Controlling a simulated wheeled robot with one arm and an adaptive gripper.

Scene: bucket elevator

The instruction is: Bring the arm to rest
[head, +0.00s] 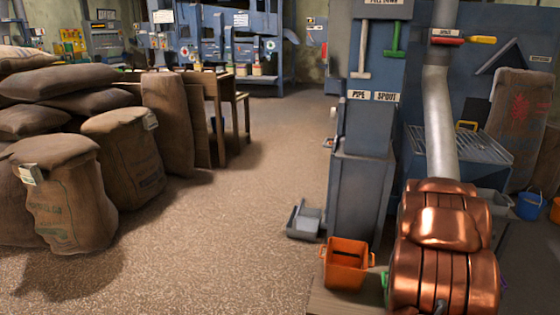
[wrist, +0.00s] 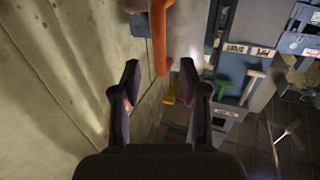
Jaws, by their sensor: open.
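My gripper (wrist: 160,82) shows in the wrist view, its two dark fingers spread apart with nothing between them. An orange bar or tube (wrist: 159,38) comes down from the top edge just beyond the fingertips; I cannot tell whether it is close. A pale concrete-like surface (wrist: 60,75) fills the left of that view. In the head view, my gripper does not show.
A grey machine column (head: 365,130) carries a pale T-handle (head: 363,50) and a green T-handle (head: 396,40). An orange bin (head: 346,264) stands at its foot. Full sacks (head: 65,195) crowd the left. The floor (head: 220,220) between is clear.

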